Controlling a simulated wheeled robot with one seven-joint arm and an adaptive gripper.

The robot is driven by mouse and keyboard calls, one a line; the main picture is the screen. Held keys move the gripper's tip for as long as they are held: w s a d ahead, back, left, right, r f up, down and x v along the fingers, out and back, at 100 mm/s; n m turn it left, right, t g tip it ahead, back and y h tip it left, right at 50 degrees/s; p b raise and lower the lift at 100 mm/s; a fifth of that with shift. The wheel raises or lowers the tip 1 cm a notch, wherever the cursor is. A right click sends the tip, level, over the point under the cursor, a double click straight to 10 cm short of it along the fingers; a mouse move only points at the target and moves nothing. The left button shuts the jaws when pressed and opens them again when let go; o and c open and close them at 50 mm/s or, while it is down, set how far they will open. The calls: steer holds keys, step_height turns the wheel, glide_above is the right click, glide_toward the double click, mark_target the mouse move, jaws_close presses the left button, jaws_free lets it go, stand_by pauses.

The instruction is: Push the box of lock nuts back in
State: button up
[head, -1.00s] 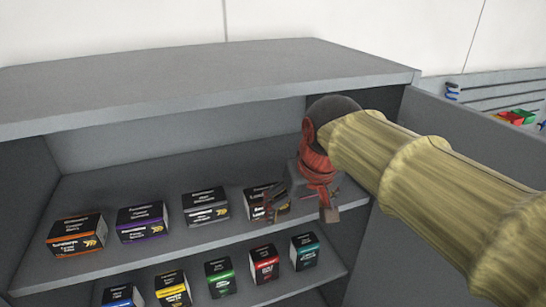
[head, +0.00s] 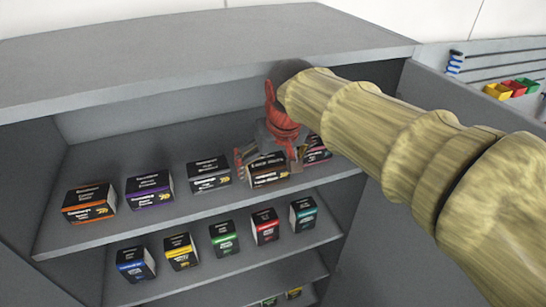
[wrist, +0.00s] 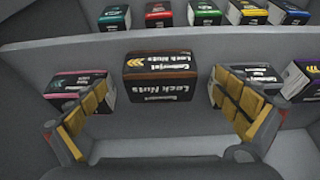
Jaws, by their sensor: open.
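The box of lock nuts (head: 268,172) is black with a brown stripe and stands upright on the upper cabinet shelf. In the wrist view the lock nuts box (wrist: 160,78) is centred between my fingers, its "Lock Nuts" label showing upside down. My gripper (head: 268,163) is open, with one finger on each side of the box. In the wrist view my gripper (wrist: 158,92) shows gaps between both fingers and the box. My fingers hide part of the box's surroundings in the head view.
A pink-striped box (head: 316,150) stands close on the right. A grey-striped box (head: 208,175), a purple-striped box (head: 149,188) and an orange-striped box (head: 89,203) stand left. The shelf (head: 130,230) has free room behind them. Several boxes stand on the shelf below.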

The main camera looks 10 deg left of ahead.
mark_target(266, 161)
steer(key=shift+x, duration=2.2)
steer(key=c, duration=0.3)
steer(key=c, duration=1.5)
steer(key=shift+o, duration=0.2)
steer(key=shift+w+a+r+p, duration=0.1)
steer(key=shift+w+a+p, duration=0.1)
steer(key=shift+w+a, duration=0.3)
steer(key=shift+w+a+p, duration=0.2)
steer(key=shift+w, duration=0.5)
steer(key=shift+r, duration=0.1)
